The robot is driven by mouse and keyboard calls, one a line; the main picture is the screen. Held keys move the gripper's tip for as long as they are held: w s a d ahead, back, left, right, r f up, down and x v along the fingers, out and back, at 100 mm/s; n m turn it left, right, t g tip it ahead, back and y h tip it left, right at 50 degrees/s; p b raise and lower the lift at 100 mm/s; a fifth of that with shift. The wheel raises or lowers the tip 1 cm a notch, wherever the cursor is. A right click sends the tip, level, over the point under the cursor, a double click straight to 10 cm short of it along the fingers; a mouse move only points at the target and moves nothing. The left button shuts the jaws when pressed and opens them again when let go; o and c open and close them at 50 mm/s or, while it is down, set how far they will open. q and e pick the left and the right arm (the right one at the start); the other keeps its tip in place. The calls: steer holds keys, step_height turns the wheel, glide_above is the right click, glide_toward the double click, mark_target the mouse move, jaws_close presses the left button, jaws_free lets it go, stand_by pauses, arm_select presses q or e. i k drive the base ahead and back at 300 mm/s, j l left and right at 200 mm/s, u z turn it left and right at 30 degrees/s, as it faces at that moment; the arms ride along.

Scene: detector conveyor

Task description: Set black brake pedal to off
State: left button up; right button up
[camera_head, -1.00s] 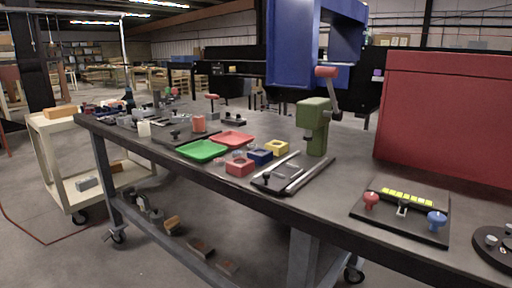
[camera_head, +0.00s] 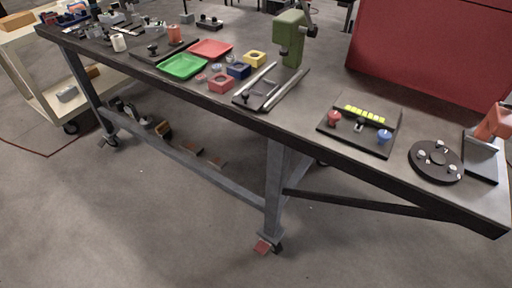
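I cannot single out a black brake pedal with certainty. Neither of my grippers is in view.
A cream cart (camera_head: 42,85) stands left. The front floor is clear.

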mark_target(101, 142)
steer(key=k+z, duration=0.25)
steer(key=k, duration=0.35)
steer(key=u, duration=1.3)
steer(key=i+j+u, duration=0.25)
steer(key=i, duration=0.3)
steer(key=i+u, duration=0.25)
steer(key=i, duration=0.85)
steer(key=i+j+z, duration=0.1)
steer(key=i, duration=0.5)
steer(key=i+j, duration=0.15)
steer(key=i, duration=0.4)
